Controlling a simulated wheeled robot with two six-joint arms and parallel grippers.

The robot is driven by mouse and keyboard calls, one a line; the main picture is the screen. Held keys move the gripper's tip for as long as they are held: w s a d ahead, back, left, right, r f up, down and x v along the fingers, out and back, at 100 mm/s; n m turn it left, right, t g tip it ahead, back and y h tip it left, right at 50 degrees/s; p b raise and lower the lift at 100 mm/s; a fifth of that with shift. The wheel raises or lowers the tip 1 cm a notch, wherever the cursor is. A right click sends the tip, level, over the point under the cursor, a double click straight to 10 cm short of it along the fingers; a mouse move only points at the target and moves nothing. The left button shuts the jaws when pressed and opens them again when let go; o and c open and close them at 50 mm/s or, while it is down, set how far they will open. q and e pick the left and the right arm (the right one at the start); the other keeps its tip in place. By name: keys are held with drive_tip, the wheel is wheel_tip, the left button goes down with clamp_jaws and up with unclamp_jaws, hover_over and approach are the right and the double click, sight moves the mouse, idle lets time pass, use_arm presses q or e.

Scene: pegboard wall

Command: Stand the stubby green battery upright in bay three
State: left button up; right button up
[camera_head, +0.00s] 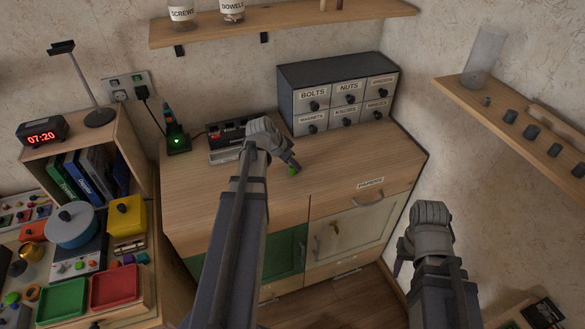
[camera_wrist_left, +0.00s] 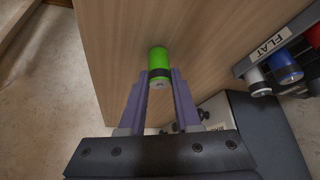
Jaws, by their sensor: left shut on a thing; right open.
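My left gripper (camera_head: 291,164) is shut on the stubby green battery (camera_head: 292,170) near the wooden cabinet top (camera_head: 340,185). In the left wrist view the green battery (camera_wrist_left: 158,58) sits between the purple fingertips (camera_wrist_left: 160,74); it has a dark band and a pale metal end facing the camera. I cannot tell whether it touches the wood. A dark unit (camera_head: 228,136) lies left of my left gripper, partly behind it; its bays cannot be made out. My right gripper (camera_head: 399,265) is open, in front of the cabinet's right side, away from the battery.
In the left wrist view a holder marked FLAT (camera_wrist_left: 268,45) has a white, a blue (camera_wrist_left: 285,68) and a red battery. A labelled drawer block (camera_head: 338,95) stands at the back. A green-lit device (camera_head: 176,142) stands at the left. The cabinet top's front right is clear.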

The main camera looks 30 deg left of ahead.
use_arm(q)
clamp_jaws()
